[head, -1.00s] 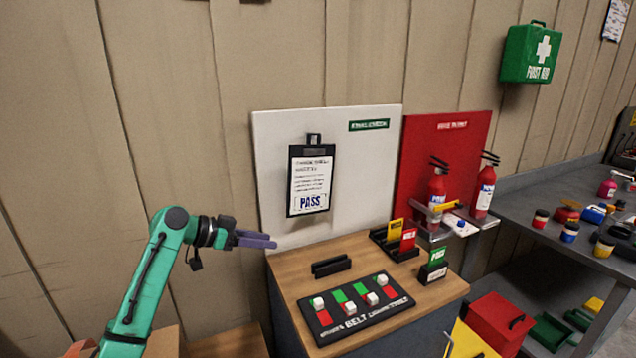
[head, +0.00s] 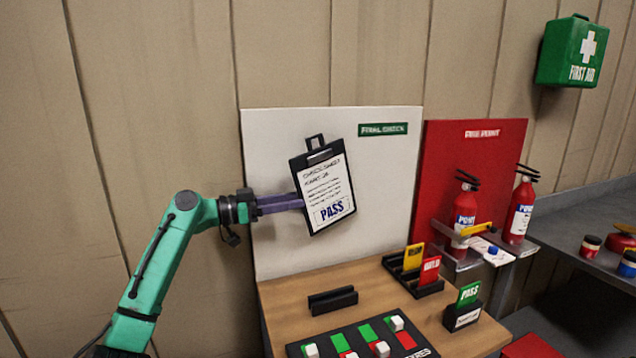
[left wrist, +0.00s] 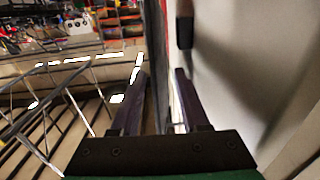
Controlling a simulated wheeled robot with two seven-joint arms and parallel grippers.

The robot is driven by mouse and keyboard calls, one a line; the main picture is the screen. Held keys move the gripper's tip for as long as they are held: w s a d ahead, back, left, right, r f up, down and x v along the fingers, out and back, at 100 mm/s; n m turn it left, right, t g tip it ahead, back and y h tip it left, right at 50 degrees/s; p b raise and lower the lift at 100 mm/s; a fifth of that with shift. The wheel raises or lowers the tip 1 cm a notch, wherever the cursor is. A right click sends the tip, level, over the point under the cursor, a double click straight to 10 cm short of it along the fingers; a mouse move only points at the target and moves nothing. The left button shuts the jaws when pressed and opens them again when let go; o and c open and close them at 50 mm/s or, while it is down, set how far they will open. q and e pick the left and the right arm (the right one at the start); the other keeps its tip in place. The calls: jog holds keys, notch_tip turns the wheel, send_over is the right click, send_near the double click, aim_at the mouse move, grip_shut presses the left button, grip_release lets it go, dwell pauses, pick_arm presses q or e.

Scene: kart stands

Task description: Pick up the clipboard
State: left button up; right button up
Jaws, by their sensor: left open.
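The clipboard (head: 326,187) is black with a white sheet marked PASS. It is in front of the white panel, tilted, its lower end swung to the right. A loop shows at its top; I cannot tell whether it still hangs from a peg. My left gripper (head: 302,202) reaches in from the left, fingertips at the clipboard's left edge. In the left wrist view its two purple fingers (left wrist: 160,74) are apart, with a dark thin edge, seemingly the clipboard's, between them. Contact cannot be made out. My right gripper is not in view.
The white panel (head: 270,135) stands at the back of a wooden bench top (head: 290,288). The red panel (head: 440,150) and extinguishers (head: 521,210) are to the right.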

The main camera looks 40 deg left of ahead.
aim_at(312, 196)
pick_arm(q)
jog(key=p+x, duration=0.1)
jog(key=x, duration=0.1)
jog(key=p+x, duration=0.1)
jog(key=x, duration=0.1)
jog(key=r+p+x, duration=0.1)
jog(key=x, duration=0.1)
jog(key=shift+w+d+p, duration=0.2)
jog(key=shift+w+p, duration=0.05)
jog(key=shift+p, duration=0.15)
jog(key=shift+w+d+f, duration=0.15)
jog(key=shift+w+f, duration=0.2)
jog(key=shift+s, duration=0.1)
grip_shut()
dwell(0.5)
